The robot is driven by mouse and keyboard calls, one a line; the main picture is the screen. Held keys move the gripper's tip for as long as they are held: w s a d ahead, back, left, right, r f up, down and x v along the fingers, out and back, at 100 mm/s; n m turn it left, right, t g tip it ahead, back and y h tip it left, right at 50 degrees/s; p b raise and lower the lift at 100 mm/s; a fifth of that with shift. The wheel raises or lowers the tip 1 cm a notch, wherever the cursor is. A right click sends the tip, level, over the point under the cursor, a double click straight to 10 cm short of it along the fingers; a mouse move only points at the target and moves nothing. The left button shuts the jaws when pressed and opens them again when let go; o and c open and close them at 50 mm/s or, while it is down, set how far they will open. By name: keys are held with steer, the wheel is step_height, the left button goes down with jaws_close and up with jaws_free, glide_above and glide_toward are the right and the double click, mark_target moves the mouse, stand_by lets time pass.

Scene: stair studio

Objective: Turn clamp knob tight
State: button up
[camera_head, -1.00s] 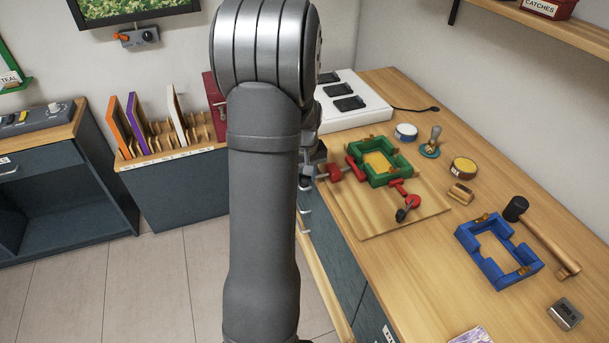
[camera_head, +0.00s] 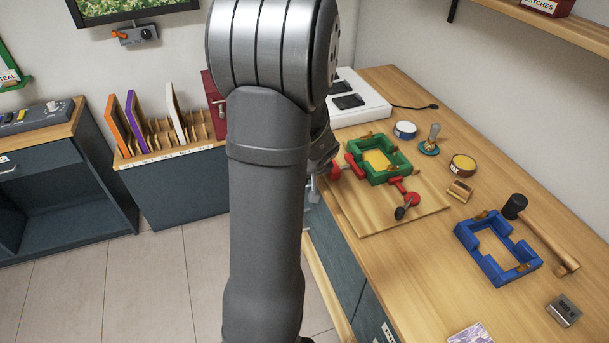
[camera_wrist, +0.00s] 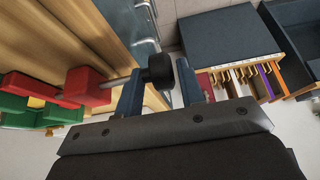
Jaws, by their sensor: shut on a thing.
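In the wrist view, my gripper (camera_wrist: 160,78) has its two fingers on either side of a black clamp knob (camera_wrist: 158,66) and is shut on it. A thin metal rod joins the knob to a red clamp block (camera_wrist: 85,86). In the head view this red clamp (camera_head: 354,166) sits at the left of a green frame (camera_head: 381,160). My arm hides its knob and most of my gripper there. A second red clamp (camera_head: 398,185) at the frame's near side has a black knob (camera_head: 401,213).
The frame and clamps are on a wooden board (camera_head: 375,218) on the bench. A blue frame (camera_head: 497,247), a mallet (camera_head: 540,235), a brush, tins and a wooden block stand to the right. A slotted rack (camera_head: 170,145) is at the left, beyond open floor.

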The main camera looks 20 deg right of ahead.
steer(key=shift+a+t, duration=0.25)
steer(key=shift+t, duration=0.15)
steer(key=shift+c, duration=0.2)
stand_by(0.3)
steer(key=o, duration=0.7)
steer(key=shift+d, duration=0.1)
steer(key=shift+s, duration=0.1)
steer(key=v, duration=1.7)
steer(key=shift+s+r, duration=0.1)
steer(key=shift+r, duration=0.05)
